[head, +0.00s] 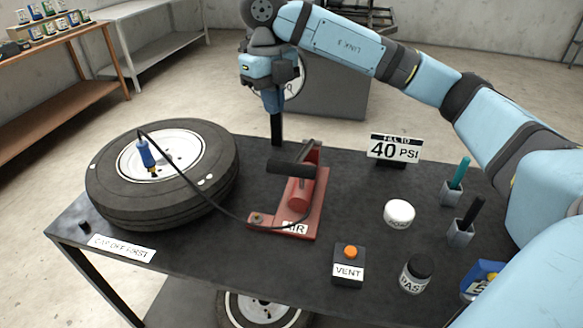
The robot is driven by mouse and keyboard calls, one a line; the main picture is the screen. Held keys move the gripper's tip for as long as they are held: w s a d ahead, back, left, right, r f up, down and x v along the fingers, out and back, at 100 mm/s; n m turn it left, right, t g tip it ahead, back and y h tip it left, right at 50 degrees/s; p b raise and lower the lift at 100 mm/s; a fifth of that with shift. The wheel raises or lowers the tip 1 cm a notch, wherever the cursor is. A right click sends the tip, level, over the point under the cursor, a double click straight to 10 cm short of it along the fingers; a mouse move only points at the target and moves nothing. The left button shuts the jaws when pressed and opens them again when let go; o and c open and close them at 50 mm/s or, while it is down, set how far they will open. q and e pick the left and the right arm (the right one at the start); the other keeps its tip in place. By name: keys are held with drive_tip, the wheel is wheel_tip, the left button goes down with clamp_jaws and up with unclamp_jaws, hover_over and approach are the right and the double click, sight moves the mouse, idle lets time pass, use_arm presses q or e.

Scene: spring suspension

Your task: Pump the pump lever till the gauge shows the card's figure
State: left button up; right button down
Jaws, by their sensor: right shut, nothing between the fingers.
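The red pump (300,192) with an AIR label stands mid-table; its black lever handle (291,168) is low. The card (393,149) reads "FILL TO 40 PSI". The round white gauge (293,84) on a black post is mostly hidden behind my right gripper, so its reading cannot be seen. My right gripper (272,108) is shut and empty, pointing down above and behind the lever, apart from it. A black hose runs from the pump to a blue chuck (146,153) at the tyre (205,190), which lies flat at the left. My left gripper is not in view.
A VENT box (348,268) with an orange button stands at the front. A white round tub (398,213), a dark jar (416,273) and two grey holders (451,193) with handles stand right. A "CAP OFF FIRST" label (122,248) lies front left, near a small black cap (84,226).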

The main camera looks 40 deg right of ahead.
drive_tip(key=shift+d, duration=0.1)
drive_tip(key=d+r+n+p, duration=0.1)
drive_tip(key=d+n+p, duration=0.1)
drive_tip(key=n, duration=1)
drive_tip(key=d+r+n+y+p, duration=0.1)
drive_tip(key=d+n+p, duration=0.2)
drive_tip(key=n, duration=1)
drive_tip(key=p, duration=0.2)
drive_tip(key=shift+s+d+r+p, duration=0.25)
drive_tip(key=shift+s+d+p, duration=0.05)
drive_tip(key=shift+s+d, duration=0.1)
